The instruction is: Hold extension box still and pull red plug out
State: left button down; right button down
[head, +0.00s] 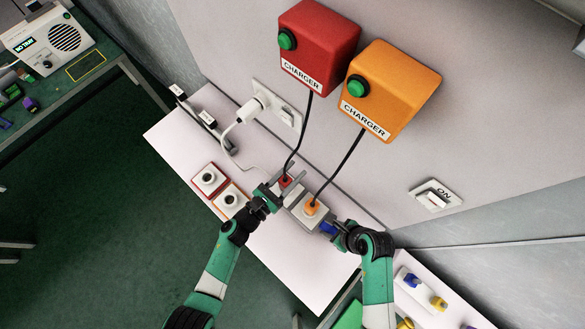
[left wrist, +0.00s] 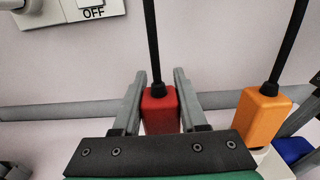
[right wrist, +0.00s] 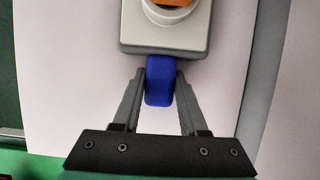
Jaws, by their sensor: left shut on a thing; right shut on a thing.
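The extension box (head: 308,215) lies on the white table, with the red plug (head: 285,182) and the orange plug (head: 311,208) standing in it. My left gripper (head: 279,187) is around the red plug, which shows between its fingers in the left wrist view (left wrist: 159,108). It is shut on the red plug. Whether the plug's lower end is in its socket is hidden. My right gripper (head: 336,231) is shut on the blue end piece (right wrist: 159,82) of the extension box (right wrist: 166,30). The orange plug also shows in the left wrist view (left wrist: 262,117).
Black cords run up to a red charger (head: 320,45) and an orange charger (head: 392,90) on the wall. Two framed sockets (head: 209,179) (head: 230,199) lie left of the box. A white plug (head: 250,110) sits in a wall socket. The table's front is clear.

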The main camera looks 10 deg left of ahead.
pick_arm(q)
jog(key=shift+r, duration=1.1)
pick_arm(e)
jog(key=shift+c, duration=1.8)
grip_release()
pick_arm(q)
notch_tip(320, 180, up, 5)
jog(key=shift+r, duration=0.1)
pick_arm(e)
jog(key=shift+r, duration=0.1)
jog(key=v, duration=1.2)
